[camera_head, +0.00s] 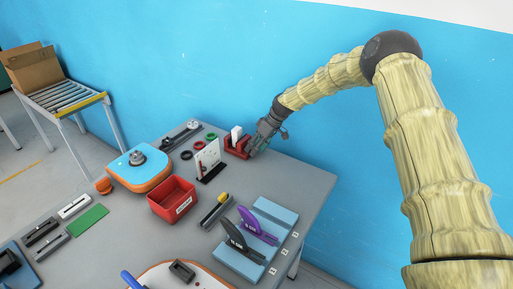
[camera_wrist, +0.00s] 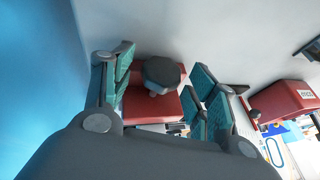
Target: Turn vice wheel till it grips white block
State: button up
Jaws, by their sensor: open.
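The red vice (camera_head: 235,150) stands near the back edge of the table, and its red body (camera_wrist: 143,108) also shows in the wrist view. The white block (camera_head: 236,133) stands upright in the vice; I cannot make it out in the wrist view. The vice wheel (camera_wrist: 162,71) is a dark grey knob on the near side of the red body. My gripper (camera_head: 255,146) is open at the right end of the vice. In the wrist view its teal-padded fingers stand on either side of the wheel, apparently with gaps. In the head view the gripper hides the wheel.
A white panel on a black base (camera_head: 207,160) stands close left of the vice. A blue wall (camera_head: 230,60) rises behind. The table's right part is clear.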

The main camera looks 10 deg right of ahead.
jog(key=v, duration=1.2)
jog(key=shift+s+a+t+h+p, duration=1.65)
jog(key=shift+a+p, duration=0.35)
jog(key=shift+p, duration=0.2)
jog(key=shift+n, duration=0.4)
jog(key=shift+p+x, duration=2)
jog(key=shift+x, duration=3.8)
jog(key=shift+s+f, duration=0.1)
jog(key=shift+s, duration=0.1)
